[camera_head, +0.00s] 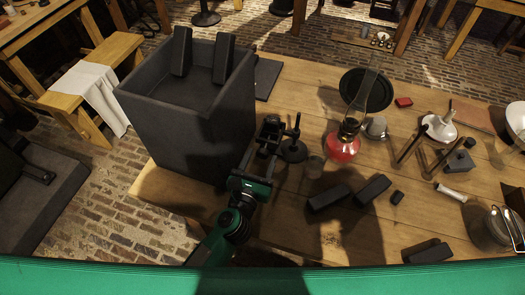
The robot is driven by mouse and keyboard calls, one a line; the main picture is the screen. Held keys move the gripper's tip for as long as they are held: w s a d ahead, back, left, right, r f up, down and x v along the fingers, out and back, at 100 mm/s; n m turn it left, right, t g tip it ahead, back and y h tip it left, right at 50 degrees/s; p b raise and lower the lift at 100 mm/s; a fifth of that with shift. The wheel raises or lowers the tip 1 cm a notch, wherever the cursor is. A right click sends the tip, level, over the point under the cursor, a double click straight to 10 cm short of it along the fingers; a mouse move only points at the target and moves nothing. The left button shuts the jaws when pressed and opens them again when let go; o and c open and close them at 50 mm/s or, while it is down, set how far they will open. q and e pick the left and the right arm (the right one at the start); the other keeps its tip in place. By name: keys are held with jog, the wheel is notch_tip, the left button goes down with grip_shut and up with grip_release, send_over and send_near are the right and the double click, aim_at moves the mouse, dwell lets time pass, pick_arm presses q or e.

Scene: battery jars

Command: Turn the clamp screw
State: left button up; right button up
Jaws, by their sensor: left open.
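My left gripper (270,134) reaches up from the bottom of the head view, over the wooden table, just right of a large dark box. It is open. Right beside its fingers stands a small dark upright piece (293,148) with a round foot and a thin post, possibly the clamp screw; I cannot tell for sure. I cannot tell whether the fingers touch it. The large dark open box (185,128) stands at the table's left end, with two dark blocks (182,51) leaning up at its far side. My right gripper is not in view.
A red oil lamp (343,148) with a tall glass chimney stands right of the gripper. A small glass (314,167) and dark blocks (328,198) lie nearer. A black round plate (367,90) is behind. Tools and dishes crowd the right side. Bare wood shows at the front.

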pick_arm(q)
jog(key=shift+x, duration=1.15)
pick_arm(e)
jog(key=shift+s+d, duration=0.1)
jog(key=shift+s, duration=0.15)
jog(key=shift+w, duration=0.1)
